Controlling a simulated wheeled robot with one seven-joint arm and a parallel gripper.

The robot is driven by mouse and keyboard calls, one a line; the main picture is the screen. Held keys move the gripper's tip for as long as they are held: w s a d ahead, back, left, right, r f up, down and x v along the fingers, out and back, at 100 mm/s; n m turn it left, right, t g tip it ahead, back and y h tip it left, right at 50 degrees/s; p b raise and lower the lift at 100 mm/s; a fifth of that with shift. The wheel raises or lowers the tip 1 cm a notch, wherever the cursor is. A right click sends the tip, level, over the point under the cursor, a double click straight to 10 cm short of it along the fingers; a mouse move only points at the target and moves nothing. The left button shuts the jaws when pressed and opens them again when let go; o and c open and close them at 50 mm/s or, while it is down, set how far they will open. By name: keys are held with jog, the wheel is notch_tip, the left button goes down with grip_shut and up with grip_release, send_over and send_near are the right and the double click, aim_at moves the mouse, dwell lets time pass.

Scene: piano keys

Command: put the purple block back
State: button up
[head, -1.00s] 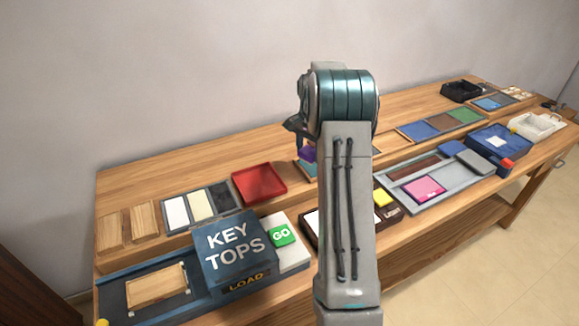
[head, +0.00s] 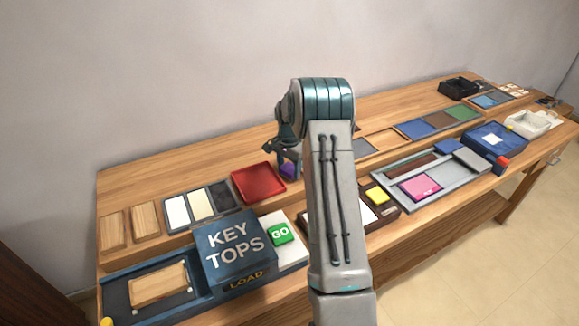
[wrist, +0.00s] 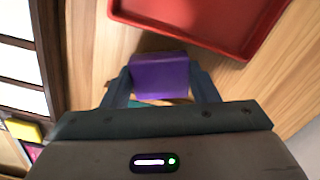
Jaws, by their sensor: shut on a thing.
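The purple block (head: 288,169) is between the fingers of my gripper (head: 285,160), just right of the red tray in the head view. In the wrist view the purple block (wrist: 160,72) sits squarely between the two dark fingers, and my gripper (wrist: 161,82) is shut on it. Bare wood and the red tray's edge show beyond it. A small teal patch (wrist: 150,102) shows just under the block. I cannot tell how high the block is above the table.
The red tray (head: 258,183) lies close by on the wooden table (head: 200,160). Coloured panels (head: 440,119) lie to the right. A grey tray (head: 385,180) holds a pink block (head: 421,187).

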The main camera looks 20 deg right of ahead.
jog(key=shift+f, duration=0.25)
jog(key=o, duration=1)
jog(key=shift+r, duration=0.1)
jog(key=shift+c, duration=0.2)
